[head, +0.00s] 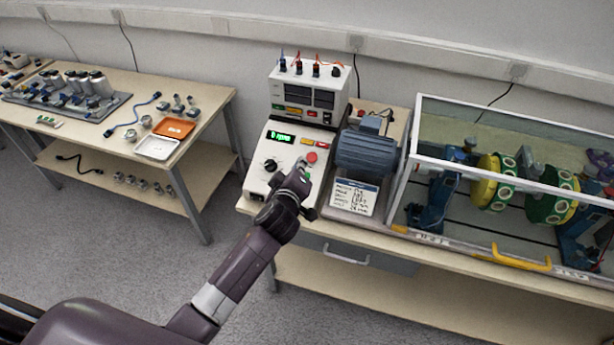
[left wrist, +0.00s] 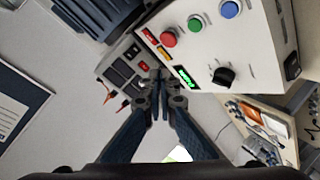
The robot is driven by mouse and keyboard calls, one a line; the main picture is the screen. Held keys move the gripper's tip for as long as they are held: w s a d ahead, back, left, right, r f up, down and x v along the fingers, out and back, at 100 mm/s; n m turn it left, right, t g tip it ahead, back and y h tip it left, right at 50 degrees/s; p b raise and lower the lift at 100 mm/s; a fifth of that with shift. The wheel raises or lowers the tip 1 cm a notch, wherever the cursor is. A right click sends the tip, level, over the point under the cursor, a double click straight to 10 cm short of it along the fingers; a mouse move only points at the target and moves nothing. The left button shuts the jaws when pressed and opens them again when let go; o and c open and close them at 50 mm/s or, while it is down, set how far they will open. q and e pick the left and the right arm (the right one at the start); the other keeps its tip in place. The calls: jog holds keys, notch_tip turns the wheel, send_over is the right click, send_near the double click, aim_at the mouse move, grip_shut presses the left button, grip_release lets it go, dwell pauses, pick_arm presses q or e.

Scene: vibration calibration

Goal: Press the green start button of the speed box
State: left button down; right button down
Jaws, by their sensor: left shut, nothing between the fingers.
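The speed box (head: 258,178) is a white box with a sloped panel on the right bench. It has a lit green display (head: 280,136), a black knob (head: 271,165) and a red button (head: 312,157). In the left wrist view the green button (left wrist: 195,24) sits between the red button (left wrist: 168,39) and the blue button (left wrist: 230,9). My left gripper (head: 303,168) is shut and empty over the panel, just below the red button in the head view, and largely covers the button area. In the left wrist view its closed fingertips (left wrist: 159,75) are seen apart from the green button. My right gripper is not in view.
A meter unit (head: 310,95) with cables stands behind the speed box. A blue motor (head: 366,152) and a label card (head: 354,197) are to the right, then a clear-walled case (head: 480,225) with a rotor. Another table (head: 205,110) with parts stands left, across a floor gap.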

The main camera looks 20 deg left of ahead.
pick_arm(q)
jog(key=w+f+b, duration=0.1)
jog(key=f, duration=0.1)
jog(key=f+b, duration=0.2)
jog(key=w+f+b, duration=0.1)
jog(key=f+b, duration=0.1)
jog(key=shift+w, duration=0.3)
jog(key=shift+w+f+b, duration=0.45)
jog(key=shift+f+b, duration=0.2)
jog(key=shift+b, duration=0.15)
dwell(0.5)
jog(key=shift+w+f+b, duration=0.15)
jog(key=shift+f+b, duration=0.25)
jog(key=shift+b, duration=0.1)
jog(key=shift+w+f+b, duration=0.15)
jog(key=shift+f+b, duration=0.25)
jog(key=shift+b, duration=0.15)
dwell(0.5)
jog(key=shift+r, duration=0.1)
jog(key=shift+s+r+p, duration=0.35)
jog(key=shift+r+p, duration=0.3)
jog(key=shift+p, duration=0.05)
